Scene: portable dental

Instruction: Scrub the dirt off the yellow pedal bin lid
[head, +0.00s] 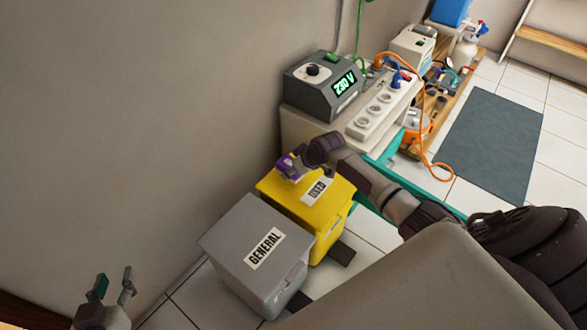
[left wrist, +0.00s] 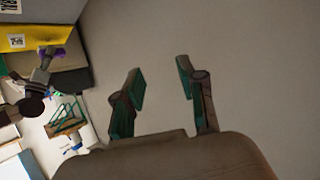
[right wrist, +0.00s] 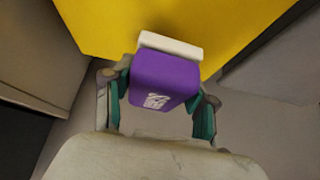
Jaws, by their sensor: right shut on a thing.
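The yellow pedal bin (head: 333,215) stands against the wall with its lid (head: 276,190) shut and a label on its front part. My right gripper (head: 291,166) is at the lid's back left edge, shut on a purple block with a white pad (right wrist: 166,80). In the right wrist view the white pad faces the yellow surface (right wrist: 190,22); I cannot tell whether it touches. I make out no dirt; the arm and block hide part of the lid. My left gripper (head: 113,284) is open and empty at the lower left; its spread fingers show in the left wrist view (left wrist: 160,78).
A grey bin (head: 240,225) labelled GENERAL stands right beside the yellow one. Behind the yellow bin are a cabinet with a voltage unit (head: 322,85), a power strip (head: 378,112) and an orange cable (head: 424,140). A dark mat (head: 492,145) lies on the tiled floor.

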